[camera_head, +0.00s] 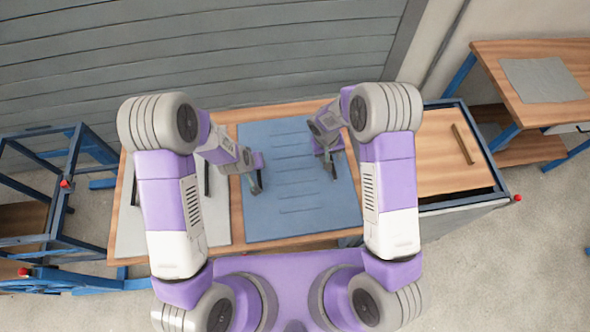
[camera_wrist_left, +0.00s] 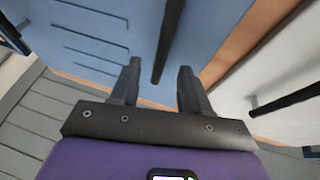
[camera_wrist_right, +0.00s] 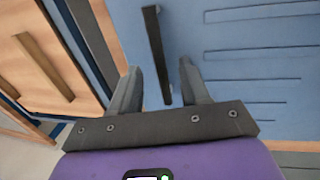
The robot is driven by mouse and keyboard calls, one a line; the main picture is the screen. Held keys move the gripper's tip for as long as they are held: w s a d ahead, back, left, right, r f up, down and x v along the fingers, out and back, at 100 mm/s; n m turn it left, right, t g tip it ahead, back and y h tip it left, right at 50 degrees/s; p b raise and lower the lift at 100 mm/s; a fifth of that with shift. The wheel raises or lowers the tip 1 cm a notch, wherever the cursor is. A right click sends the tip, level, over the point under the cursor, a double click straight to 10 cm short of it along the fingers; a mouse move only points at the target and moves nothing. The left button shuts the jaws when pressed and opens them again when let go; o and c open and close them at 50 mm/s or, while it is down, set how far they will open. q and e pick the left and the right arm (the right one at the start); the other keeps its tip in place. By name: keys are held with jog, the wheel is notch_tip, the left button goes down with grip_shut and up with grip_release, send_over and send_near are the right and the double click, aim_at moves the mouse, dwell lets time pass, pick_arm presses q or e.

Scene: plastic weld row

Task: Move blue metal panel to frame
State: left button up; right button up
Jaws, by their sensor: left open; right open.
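The blue metal panel (camera_head: 292,205) lies flat on a wooden table, with raised ribs and a dark bar handle near each side. My left gripper (camera_head: 256,185) is open at the panel's left handle; in the left wrist view that handle (camera_wrist_left: 168,40) reaches in between the fingertips (camera_wrist_left: 158,72). My right gripper (camera_head: 330,162) is open at the right handle; in the right wrist view that handle (camera_wrist_right: 155,45) runs between the fingers (camera_wrist_right: 161,70). I cannot tell whether the fingers touch the handles. A blue open frame (camera_head: 60,215) with red knobs stands at the left.
A light grey panel (camera_head: 215,228) with dark handles lies left of the blue panel. At the right, a wooden panel (camera_head: 440,175) sits in a blue-edged frame. Another wooden table (camera_head: 490,60) stands at the upper right. A grey slatted wall (camera_head: 230,50) closes the back.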

pick_arm(q)
jog(key=shift+x, duration=1.5)
pick_arm(e)
jog(key=shift+d+f, duration=0.15)
jog(key=shift+f, duration=0.6)
jog(key=shift+d+f, duration=0.15)
jog(key=shift+f, duration=0.55)
pick_arm(q)
grip_shut()
pick_arm(e)
grip_shut()
